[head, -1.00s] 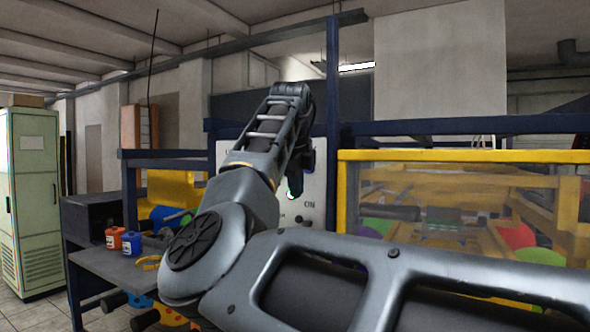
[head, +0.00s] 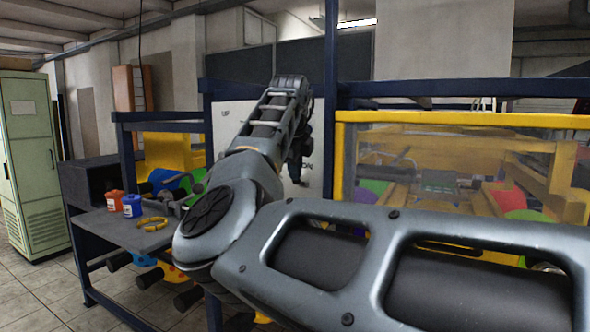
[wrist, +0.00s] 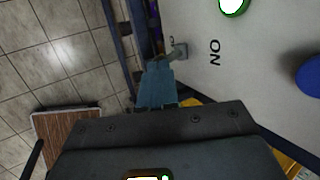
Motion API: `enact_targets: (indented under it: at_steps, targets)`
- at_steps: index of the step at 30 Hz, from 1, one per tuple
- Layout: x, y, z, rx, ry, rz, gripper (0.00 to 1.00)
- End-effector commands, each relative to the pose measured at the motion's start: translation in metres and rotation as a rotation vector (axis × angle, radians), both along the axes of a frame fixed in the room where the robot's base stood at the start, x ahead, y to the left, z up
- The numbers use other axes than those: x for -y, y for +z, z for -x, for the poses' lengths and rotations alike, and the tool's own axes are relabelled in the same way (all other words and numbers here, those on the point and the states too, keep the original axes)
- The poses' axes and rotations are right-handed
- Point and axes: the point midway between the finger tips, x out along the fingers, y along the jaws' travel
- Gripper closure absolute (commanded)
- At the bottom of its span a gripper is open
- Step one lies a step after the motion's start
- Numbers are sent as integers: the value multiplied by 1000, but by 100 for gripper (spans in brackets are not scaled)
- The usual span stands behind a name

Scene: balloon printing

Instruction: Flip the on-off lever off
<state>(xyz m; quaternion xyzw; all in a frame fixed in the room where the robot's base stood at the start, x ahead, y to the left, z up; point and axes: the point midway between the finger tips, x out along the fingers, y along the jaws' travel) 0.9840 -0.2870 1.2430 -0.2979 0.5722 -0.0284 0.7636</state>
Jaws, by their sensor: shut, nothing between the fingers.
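The on-off lever (wrist: 180,51) is a small grey metal stub on the pale control panel (wrist: 265,60), beside the "ON" lettering in the wrist view. My gripper (wrist: 160,68) is shut and empty. Its fingertips are right beside the lever at its lower left in that view; I cannot tell if they touch it. In the head view the panel (head: 232,118) is partly hidden behind my arm, and my gripper (head: 297,165) hangs in front of it. The lever cannot be made out there.
A green-lit button (wrist: 233,5) and a blue knob (wrist: 310,75) are on the panel. A side table (head: 120,232) holds an orange bottle (head: 115,200), a blue bottle (head: 132,206) and a yellow ring (head: 153,223).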

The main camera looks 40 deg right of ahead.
Motion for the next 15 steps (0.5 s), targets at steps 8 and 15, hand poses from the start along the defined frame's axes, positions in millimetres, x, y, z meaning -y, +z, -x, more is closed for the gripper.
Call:
enact_targets:
  at_steps: [8,15]
  targets:
    - [-3,-5,1,16,1,49,100]
    - [-5,-10,2,29,0,86,100]
